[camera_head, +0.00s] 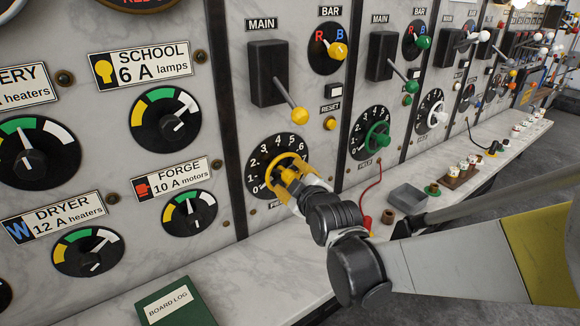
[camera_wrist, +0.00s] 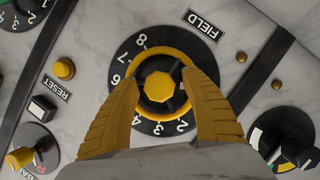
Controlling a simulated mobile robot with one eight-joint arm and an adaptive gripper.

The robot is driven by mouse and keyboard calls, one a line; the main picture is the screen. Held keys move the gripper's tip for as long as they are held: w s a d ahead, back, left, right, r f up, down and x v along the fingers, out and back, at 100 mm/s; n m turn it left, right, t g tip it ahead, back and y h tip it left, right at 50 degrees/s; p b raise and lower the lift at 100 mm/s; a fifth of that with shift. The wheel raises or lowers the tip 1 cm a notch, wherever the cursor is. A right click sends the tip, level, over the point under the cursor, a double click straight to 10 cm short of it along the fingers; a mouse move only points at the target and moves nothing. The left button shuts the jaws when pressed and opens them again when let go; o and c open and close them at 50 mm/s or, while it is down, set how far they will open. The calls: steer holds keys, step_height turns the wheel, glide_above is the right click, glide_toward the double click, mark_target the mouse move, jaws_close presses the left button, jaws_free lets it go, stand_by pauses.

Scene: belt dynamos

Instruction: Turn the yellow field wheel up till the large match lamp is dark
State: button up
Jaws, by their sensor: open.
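The yellow field wheel (camera_head: 281,168) sits on a black numbered dial on the marble panel. In the wrist view the wheel (camera_wrist: 161,52) shows as a yellow ring with a yellow-capped hub, beneath the FIELD label (camera_wrist: 200,25). My gripper (camera_head: 288,178) is at the wheel. Its two yellow fingers are open, one on each side of the hub, in the wrist view (camera_wrist: 160,82). I cannot tell whether they touch the wheel. The wheel's pointer reading is not clear. I cannot make out the large match lamp in either view.
Above the wheel are a yellow-knobbed MAIN lever (camera_head: 299,115), a BAR switch (camera_head: 338,50) and a yellow RESET button (camera_head: 330,124). A green wheel (camera_head: 378,135) is to the right.

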steer(key=c, duration=1.2)
steer(key=shift+r, duration=0.1)
